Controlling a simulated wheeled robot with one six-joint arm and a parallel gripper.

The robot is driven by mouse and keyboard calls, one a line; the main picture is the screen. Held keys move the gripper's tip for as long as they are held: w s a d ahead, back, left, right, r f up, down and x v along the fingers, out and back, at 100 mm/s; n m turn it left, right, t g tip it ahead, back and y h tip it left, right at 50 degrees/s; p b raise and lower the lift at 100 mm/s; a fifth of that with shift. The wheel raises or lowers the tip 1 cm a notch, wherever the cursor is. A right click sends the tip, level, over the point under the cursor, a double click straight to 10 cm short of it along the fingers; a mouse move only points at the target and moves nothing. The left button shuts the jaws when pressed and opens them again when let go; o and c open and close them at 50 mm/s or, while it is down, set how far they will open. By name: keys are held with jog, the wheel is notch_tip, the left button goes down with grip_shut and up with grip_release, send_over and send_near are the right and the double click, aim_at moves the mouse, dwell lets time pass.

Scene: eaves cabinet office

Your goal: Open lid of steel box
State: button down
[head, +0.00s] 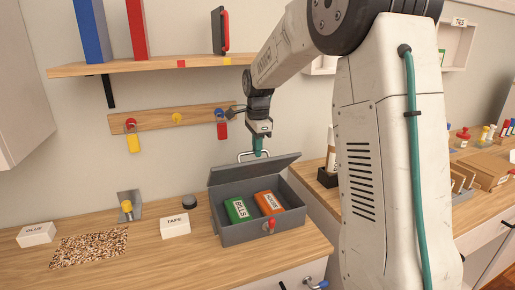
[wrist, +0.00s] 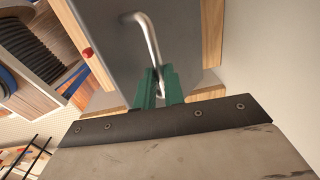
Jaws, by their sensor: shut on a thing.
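The grey steel box (head: 246,234) stands on the wooden counter with its lid (head: 250,172) raised and tilted back, so its inside shows. A green block marked BILLS (head: 238,210) and an orange block (head: 270,203) lie inside it. A metal loop handle (head: 245,153) stands at the lid's upper edge. My gripper (head: 259,148) is at this handle, above the lid. In the wrist view, the green fingers of my gripper (wrist: 158,88) are closed around one end of the bent handle (wrist: 146,30), with the grey lid (wrist: 105,40) behind it.
A white TAPE box (head: 175,226), a black round thing (head: 189,201), a speckled mat (head: 90,246) and a white GLUE box (head: 37,234) are left of the box. A shelf (head: 160,65) and a hook rail (head: 165,119) are on the wall above.

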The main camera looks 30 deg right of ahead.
jog(key=c, duration=1.5)
grip_release()
jog(key=shift+w+f, duration=0.15)
jog(key=shift+f, duration=0.15)
jog(key=shift+r, duration=0.1)
